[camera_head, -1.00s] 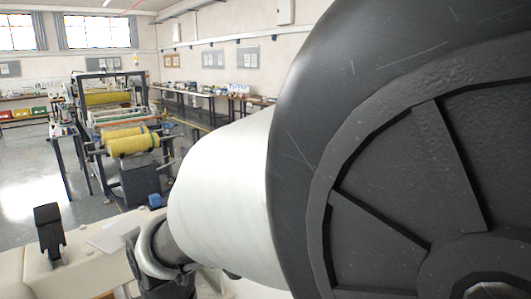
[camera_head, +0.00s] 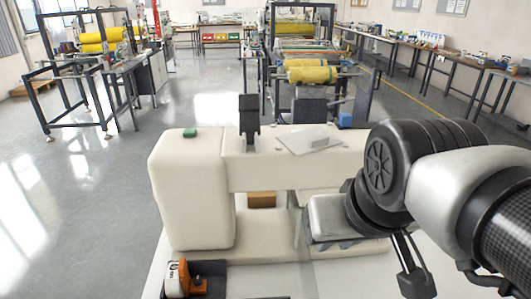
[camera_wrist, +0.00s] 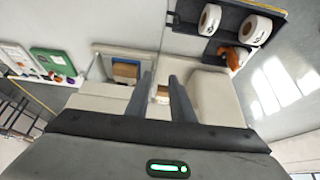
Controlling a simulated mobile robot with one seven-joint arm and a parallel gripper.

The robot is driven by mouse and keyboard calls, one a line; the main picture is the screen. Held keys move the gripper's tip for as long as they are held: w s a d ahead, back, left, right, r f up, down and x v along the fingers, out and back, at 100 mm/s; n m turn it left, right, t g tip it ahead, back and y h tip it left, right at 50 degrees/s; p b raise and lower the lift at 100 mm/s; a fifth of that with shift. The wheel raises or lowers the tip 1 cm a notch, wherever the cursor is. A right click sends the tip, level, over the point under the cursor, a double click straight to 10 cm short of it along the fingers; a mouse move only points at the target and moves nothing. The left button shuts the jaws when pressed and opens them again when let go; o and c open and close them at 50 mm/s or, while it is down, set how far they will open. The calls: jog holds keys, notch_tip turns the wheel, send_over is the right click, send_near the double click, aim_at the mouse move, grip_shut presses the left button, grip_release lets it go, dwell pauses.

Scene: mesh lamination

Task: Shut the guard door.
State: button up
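A cream machine (camera_head: 195,205) with an arched opening stands in front of me. A brown block (camera_head: 262,199) shows inside the opening, and also in the wrist view (camera_wrist: 126,70). A thin, see-through upright panel (camera_head: 301,228) at the opening looks like the guard door; its edges are faint and I cannot tell how far open it is. In the wrist view my gripper (camera_wrist: 160,78) has its two dark fingers apart, with a narrow gap and nothing clearly between them. It points at the machine's cream body. Whether a finger touches the panel is unclear.
A dark tray (camera_head: 228,284) with an orange tape dispenser (camera_head: 176,278) lies at the front left; tape rolls (camera_wrist: 209,19) show in the wrist view. A black upright part (camera_head: 249,120) and a pale plate (camera_head: 310,140) sit on the machine's top. Open floor lies to the left.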

jog(key=shift+w+a+f+n, duration=0.1)
jog(key=shift+w+a+n, duration=0.1)
jog(key=shift+a+n, duration=0.1)
jog(key=c, duration=0.3)
jog(key=w+a+f+n+g, duration=0.1)
jog(key=n, duration=0.1)
jog(key=w+a+f+n+g, duration=0.1)
jog(key=a+f+n, duration=0.1)
jog(key=w+a+f+n+g, duration=0.1)
jog(key=w+a+f+n, duration=0.1)
jog(key=shift+w+a+f+n+g+p, duration=0.1)
jog(key=shift+a+f+n+g+p, duration=0.05)
jog(key=shift+f+n+g+p, duration=0.15)
grip_shut()
jog(key=w+a+f+n+g+h, duration=0.1)
jog(key=a+f+n+g+h, duration=0.2)
jog(key=a+f+n, duration=0.6)
jog(key=s+d+f+m, duration=0.1)
jog(key=d+f, duration=0.7)
jog(key=f, duration=0.2)
jog(key=shift+s+f, duration=0.15)
jog(key=shift+f, duration=0.1)
